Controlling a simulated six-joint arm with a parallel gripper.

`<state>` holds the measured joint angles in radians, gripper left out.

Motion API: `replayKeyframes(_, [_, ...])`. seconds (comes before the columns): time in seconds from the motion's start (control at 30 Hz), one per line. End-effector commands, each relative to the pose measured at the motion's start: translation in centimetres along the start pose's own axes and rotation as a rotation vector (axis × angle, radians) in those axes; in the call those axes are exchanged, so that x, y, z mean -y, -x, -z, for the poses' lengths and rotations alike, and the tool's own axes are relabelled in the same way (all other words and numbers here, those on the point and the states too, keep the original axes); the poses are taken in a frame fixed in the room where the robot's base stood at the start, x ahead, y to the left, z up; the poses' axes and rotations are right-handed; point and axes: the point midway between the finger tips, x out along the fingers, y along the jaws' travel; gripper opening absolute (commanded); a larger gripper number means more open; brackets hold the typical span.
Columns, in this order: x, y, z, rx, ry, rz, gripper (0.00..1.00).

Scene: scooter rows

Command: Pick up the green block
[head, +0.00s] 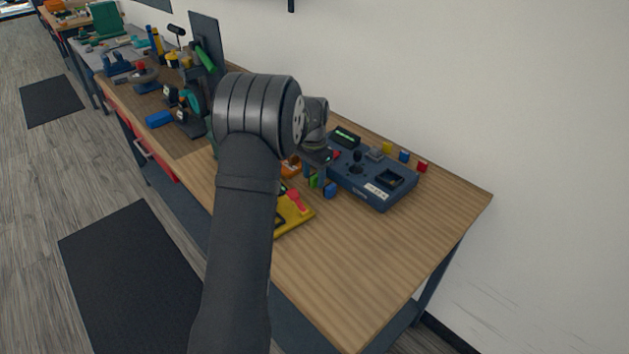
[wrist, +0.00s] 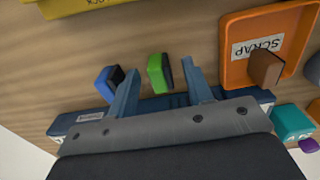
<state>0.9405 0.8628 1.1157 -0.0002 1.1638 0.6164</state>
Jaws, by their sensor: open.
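The green block (wrist: 156,73) lies on the wooden table, between and just ahead of my gripper's two fingers in the wrist view. My gripper (wrist: 163,84) is open and empty, with a finger on each side of the block's line. In the head view the green block (head: 313,181) shows small beneath my gripper (head: 318,170), partly hidden by it. I cannot tell exactly how high the fingers are above the table.
A blue block (wrist: 106,80) sits close outside the left finger. An orange SCRAP tray (wrist: 236,76) holding a brown block (wrist: 265,68) lies to the right. A blue control box (head: 352,189) stands beside my gripper. A yellow board (head: 299,222) lies in front. The table's right end is clear.

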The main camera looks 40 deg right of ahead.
Motion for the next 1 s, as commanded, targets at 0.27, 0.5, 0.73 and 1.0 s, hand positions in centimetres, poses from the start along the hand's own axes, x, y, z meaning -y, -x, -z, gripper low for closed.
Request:
replayKeyframes(0.27, [0.0,-0.8,0.0,0.0,0.0,0.0,0.46])
replayKeyframes(0.5, [0.0,-0.8,0.0,-0.001,0.0,0.0,0.09])
replayKeyframes(0.73, [0.1,-0.8,0.0,-0.001,0.0,0.0,0.0])
replayKeyframes(1.0, [0.1,0.3,0.0,-0.003,0.0,0.002,0.0])
